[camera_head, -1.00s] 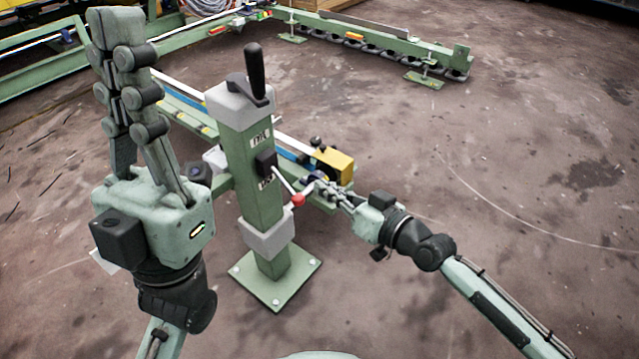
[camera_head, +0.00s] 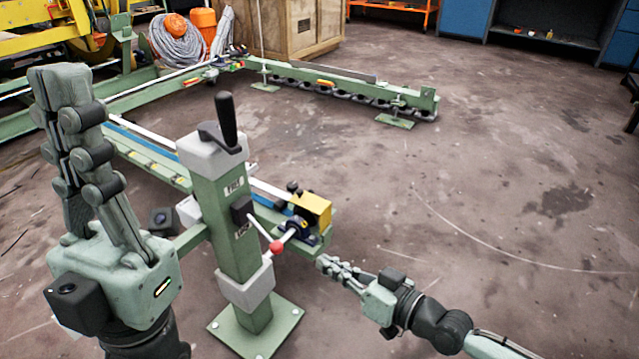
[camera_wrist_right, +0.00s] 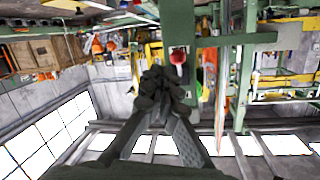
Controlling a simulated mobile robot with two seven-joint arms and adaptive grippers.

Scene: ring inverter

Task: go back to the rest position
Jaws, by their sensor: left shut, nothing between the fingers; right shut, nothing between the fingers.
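My left gripper (camera_head: 62,82) points upward at the left of the head view, its fingers together and empty, left of the green post. My right gripper (camera_head: 326,263) is shut and empty, to the right of the post and below the yellow block; its fingertips are apart from the lever. In the right wrist view the shut fingers (camera_wrist_right: 162,80) show in the middle. The green post (camera_head: 237,225) carries a black crank handle (camera_head: 227,122) on top and a lever with a red knob (camera_head: 276,247) on its side.
A yellow block (camera_head: 312,209) sits at the end of the green rail behind the post. A long green frame (camera_head: 340,91) lies further back, near a wooden crate (camera_head: 300,30). The floor at the right is clear.

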